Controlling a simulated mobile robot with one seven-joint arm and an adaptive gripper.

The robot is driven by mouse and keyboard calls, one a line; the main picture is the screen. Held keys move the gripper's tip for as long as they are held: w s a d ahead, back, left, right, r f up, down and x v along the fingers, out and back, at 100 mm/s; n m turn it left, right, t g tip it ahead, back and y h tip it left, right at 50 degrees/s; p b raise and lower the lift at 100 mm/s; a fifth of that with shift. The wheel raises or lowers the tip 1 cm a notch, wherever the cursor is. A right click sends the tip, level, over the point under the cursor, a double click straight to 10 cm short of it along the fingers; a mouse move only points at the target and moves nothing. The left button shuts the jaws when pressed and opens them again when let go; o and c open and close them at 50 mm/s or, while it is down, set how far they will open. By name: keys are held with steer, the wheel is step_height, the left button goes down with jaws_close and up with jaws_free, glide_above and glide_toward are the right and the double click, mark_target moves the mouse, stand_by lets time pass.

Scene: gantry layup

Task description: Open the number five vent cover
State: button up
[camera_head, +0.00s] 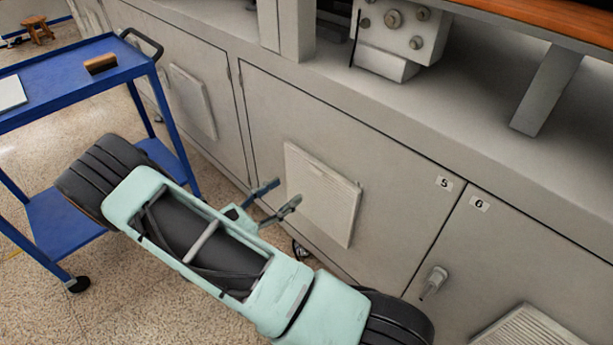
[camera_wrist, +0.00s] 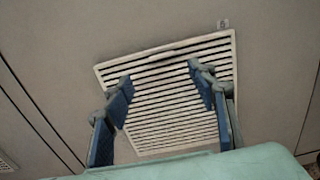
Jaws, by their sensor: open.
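The number five vent cover (camera_head: 326,194) is a pale slatted panel on the grey cabinet door labelled 5 (camera_head: 444,183). It looks closed, nearly flush with the door. My gripper (camera_head: 281,197) is open and empty, in front of the vent cover's left side. In the wrist view its two blue fingers (camera_wrist: 160,80) stand apart over the slats. I cannot tell whether the fingertips touch the cover.
A blue cart (camera_head: 72,72) with a brush (camera_head: 101,63) on top stands at left. Another vent cover (camera_head: 193,101) is on the door further left. At lower right, door 6 (camera_head: 479,204) has a vent (camera_head: 530,328); a handle (camera_head: 433,281) sticks out nearby.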

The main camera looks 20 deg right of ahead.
mark_target(318, 168)
steer(key=b+x, duration=0.1)
steer(key=x, duration=0.9)
jaws_close()
